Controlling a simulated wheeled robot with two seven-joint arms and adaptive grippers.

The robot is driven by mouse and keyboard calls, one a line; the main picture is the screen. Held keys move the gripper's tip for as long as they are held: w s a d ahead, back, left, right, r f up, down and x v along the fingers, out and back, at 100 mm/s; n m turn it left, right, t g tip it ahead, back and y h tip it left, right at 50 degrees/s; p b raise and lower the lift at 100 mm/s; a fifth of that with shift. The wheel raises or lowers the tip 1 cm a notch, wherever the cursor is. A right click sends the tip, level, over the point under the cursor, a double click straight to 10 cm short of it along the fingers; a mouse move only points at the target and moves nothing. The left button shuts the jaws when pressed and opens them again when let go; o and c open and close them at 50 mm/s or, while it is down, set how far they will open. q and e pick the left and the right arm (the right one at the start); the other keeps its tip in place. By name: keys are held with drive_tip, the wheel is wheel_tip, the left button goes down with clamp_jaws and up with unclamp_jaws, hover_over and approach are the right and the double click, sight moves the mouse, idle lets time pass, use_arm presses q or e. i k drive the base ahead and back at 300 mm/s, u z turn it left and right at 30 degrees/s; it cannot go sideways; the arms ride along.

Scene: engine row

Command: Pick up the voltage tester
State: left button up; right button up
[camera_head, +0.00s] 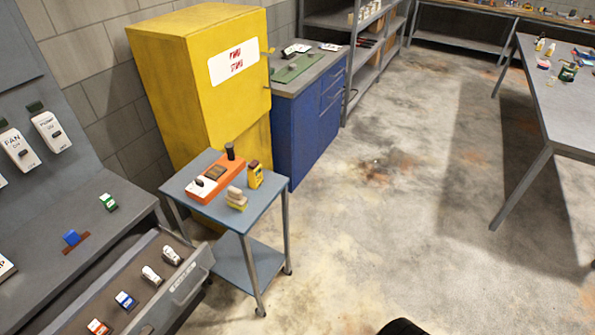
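A small yellow upright device with a dark reddish top (255,175), which looks like the voltage tester, stands on the blue-grey top of a small two-level cart (266,204). It is near the cart's back right edge. An orange and white box with a black knob (216,178) lies to its left. A small stack of tan and yellow blocks (236,199) sits in front of it. Neither of my grippers can be made out. Only a dark rounded shape (402,327) shows at the bottom edge, and I cannot tell what it is.
A yellow cabinet (200,85) stands behind the cart, with a blue cabinet (310,120) to its right. An open drawer (190,285) with several small switches juts out at lower left. A grey table (570,110) stands at right. The floor between is clear.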

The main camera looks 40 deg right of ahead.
sight(254, 171)
drive_tip(key=z, duration=1.1)
